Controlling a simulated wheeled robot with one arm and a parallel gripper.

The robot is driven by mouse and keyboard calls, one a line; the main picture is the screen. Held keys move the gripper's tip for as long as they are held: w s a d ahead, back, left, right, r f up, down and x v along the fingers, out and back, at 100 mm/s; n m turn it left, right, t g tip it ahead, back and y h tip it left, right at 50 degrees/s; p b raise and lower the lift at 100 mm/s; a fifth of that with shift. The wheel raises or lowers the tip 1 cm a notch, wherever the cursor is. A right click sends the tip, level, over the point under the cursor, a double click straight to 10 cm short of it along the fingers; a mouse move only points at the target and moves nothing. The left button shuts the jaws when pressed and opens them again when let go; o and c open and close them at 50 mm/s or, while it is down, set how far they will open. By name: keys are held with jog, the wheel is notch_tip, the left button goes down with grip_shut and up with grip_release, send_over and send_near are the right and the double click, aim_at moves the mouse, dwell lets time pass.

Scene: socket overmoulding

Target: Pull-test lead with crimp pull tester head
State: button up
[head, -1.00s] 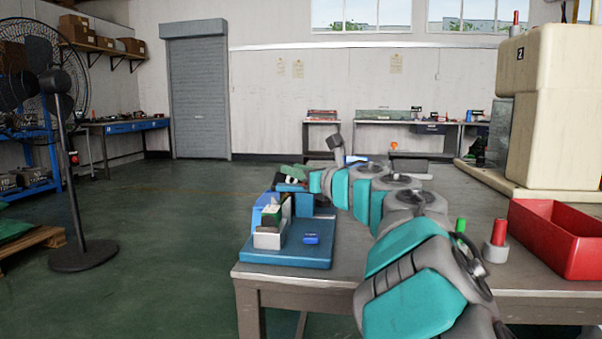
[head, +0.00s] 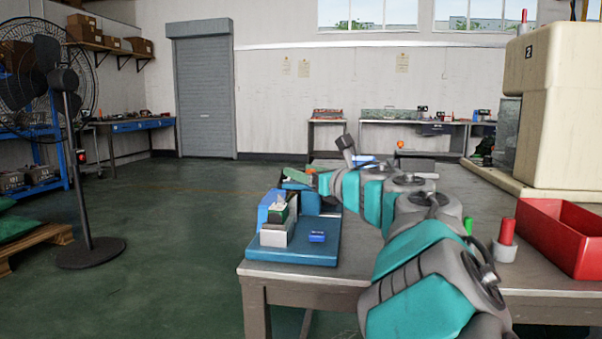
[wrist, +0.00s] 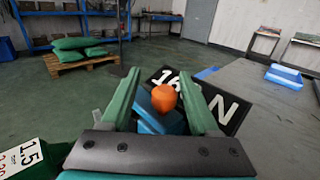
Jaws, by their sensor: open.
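The pull tester appears to be the blue-based device (head: 290,252) at the table's left edge in the head view, with blue, white and green upright parts. In the wrist view a black plate reading "16" and "N" (wrist: 232,108) lies beyond my gripper (wrist: 160,75). My gripper is open. An orange rounded piece (wrist: 164,98) shows between its green fingers, over a blue part (wrist: 155,122); I cannot tell if the fingers touch it. In the head view my gripper (head: 298,174) is behind the device's uprights, partly hidden. I cannot make out the lead.
A small blue block (head: 317,236) lies on the device's base. A red bin (head: 548,236) and a red-topped peg (head: 506,238) stand at the table's right, near a large cream machine (head: 560,110). A blue tray (wrist: 284,76) shows in the wrist view.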

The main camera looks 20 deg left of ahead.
jog(key=shift+v, duration=3.15)
